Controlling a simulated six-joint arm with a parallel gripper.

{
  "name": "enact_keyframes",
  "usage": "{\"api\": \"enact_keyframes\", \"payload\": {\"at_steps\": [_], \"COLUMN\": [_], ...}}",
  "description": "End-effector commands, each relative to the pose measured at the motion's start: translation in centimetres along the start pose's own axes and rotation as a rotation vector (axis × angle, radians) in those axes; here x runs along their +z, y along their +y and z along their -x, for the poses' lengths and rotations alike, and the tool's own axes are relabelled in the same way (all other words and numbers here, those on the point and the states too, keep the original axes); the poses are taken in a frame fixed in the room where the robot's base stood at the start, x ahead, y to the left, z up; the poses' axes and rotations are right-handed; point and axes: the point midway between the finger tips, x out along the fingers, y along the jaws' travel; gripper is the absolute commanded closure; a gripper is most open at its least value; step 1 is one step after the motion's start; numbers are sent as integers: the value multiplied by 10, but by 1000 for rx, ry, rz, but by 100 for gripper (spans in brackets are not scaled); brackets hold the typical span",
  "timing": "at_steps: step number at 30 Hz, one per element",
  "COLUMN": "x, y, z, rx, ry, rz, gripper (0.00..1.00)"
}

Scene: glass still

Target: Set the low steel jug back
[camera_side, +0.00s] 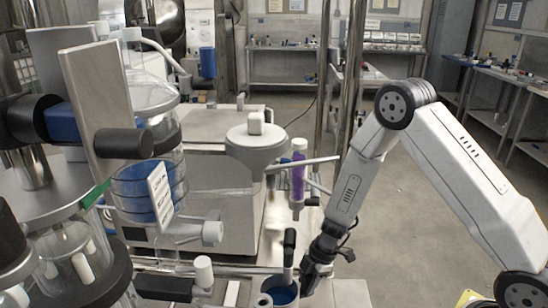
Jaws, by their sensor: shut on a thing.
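The low steel jug (267,285) is at the bottom centre in the side view, with blue liquid inside its round mouth. Its lower part is cut off by the picture's bottom edge. My gripper (306,284) comes down from the upper right and is shut at the jug's right side, holding it. The fingertips are dark and small, so the exact grip is hard to see. I cannot tell whether the jug's base touches a surface.
A black-handled upright part (289,247) stands just behind the jug. A purple-filled glass tube (298,178) hangs above. A large glass vessel with a blue band (148,185) and metal fittings crowd the left. Open floor (400,240) lies behind my arm.

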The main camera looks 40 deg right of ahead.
Motion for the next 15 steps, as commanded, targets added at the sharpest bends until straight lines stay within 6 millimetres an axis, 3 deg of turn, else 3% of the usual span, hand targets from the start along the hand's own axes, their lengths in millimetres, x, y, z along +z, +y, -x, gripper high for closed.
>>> {"api": "enact_keyframes", "payload": {"at_steps": [15], "x": [-6], "y": [1], "z": [14], "rx": [2], "ry": [1], "rz": [1], "gripper": [100]}}
